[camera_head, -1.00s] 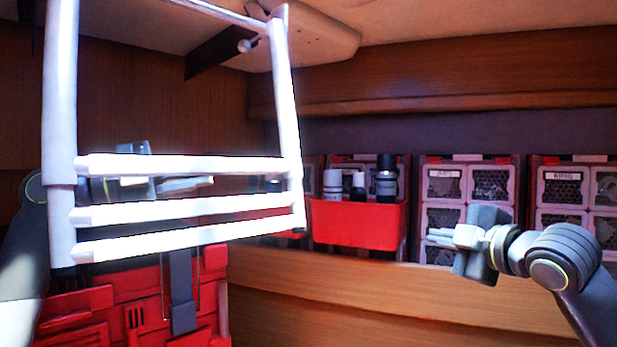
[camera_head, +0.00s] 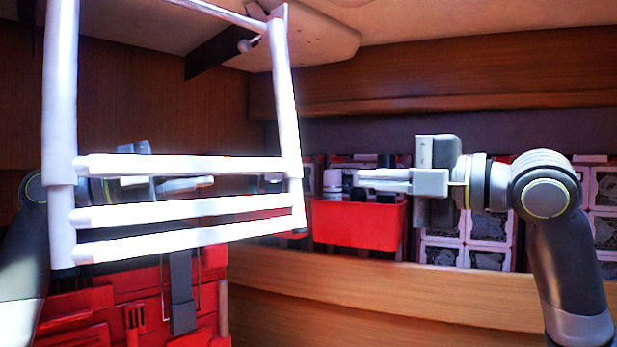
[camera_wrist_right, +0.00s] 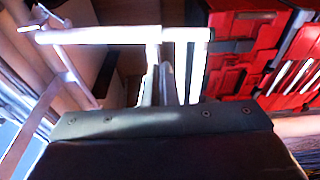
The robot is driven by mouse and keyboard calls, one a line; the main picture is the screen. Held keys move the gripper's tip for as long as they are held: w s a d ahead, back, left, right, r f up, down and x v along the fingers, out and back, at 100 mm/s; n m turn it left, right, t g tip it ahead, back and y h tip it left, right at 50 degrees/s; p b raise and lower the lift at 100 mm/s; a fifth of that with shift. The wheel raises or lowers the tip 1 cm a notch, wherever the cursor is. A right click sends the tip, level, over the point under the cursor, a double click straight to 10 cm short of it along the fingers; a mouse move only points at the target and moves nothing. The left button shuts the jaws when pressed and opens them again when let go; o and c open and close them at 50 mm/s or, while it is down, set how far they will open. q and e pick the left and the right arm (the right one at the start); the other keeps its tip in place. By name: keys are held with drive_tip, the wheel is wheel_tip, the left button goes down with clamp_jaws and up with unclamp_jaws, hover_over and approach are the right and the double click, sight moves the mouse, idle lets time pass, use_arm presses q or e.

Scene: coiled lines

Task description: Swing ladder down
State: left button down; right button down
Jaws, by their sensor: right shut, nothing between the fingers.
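The white ladder (camera_head: 190,165) hangs at the left of the head view, its rails rising towards the ceiling and its lower rungs close together. It also shows in the right wrist view (camera_wrist_right: 110,36), beyond the fingers. My right gripper (camera_head: 362,180) is shut and empty, its fingers pointing left towards the ladder's right rail, with a gap between. Its fingers show in the right wrist view (camera_wrist_right: 157,90). My left gripper (camera_head: 210,184) is behind the ladder's rungs in the head view, partly hidden, and I cannot tell its opening.
A red bin (camera_head: 350,222) with dark and white bottles stands behind my right gripper. Crates with mesh fronts (camera_head: 468,240) line the shelf at the right. A wooden ledge (camera_head: 400,295) runs below. Red cases (camera_head: 90,310) sit under the ladder.

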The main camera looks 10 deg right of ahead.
sight(300, 181)
use_arm(q)
drive_tip(key=shift+r, duration=0.1)
use_arm(e)
drive_tip(key=x, duration=1)
drive_tip(key=shift+w+a+f, duration=0.2)
drive_tip(key=shift+w+a, duration=0.05)
drive_tip(key=shift+w, duration=0.05)
drive_tip(key=shift+w+a+f, duration=0.1)
drive_tip(key=shift+w, duration=0.1)
use_arm(q)
drive_tip(key=shift+s+d+r, duration=0.1)
drive_tip(key=shift+s+d, duration=0.35)
use_arm(e)
drive_tip(key=shift+f, duration=0.15)
use_arm(q)
drive_tip(key=c, duration=1.7)
unclamp_jaws()
drive_tip(key=shift+a, duration=0.1)
use_arm(e)
drive_tip(key=shift+a, duration=0.1)
use_arm(q)
drive_tip(key=shift+o, duration=0.9)
drive_tip(key=shift+a, duration=0.15)
use_arm(e)
drive_tip(key=shift+a, duration=0.1)
use_arm(q)
drive_tip(key=shift+w+a, duration=0.1)
drive_tip(key=shift+w, duration=0.15)
use_arm(e)
drive_tip(key=shift+w, duration=0.15)
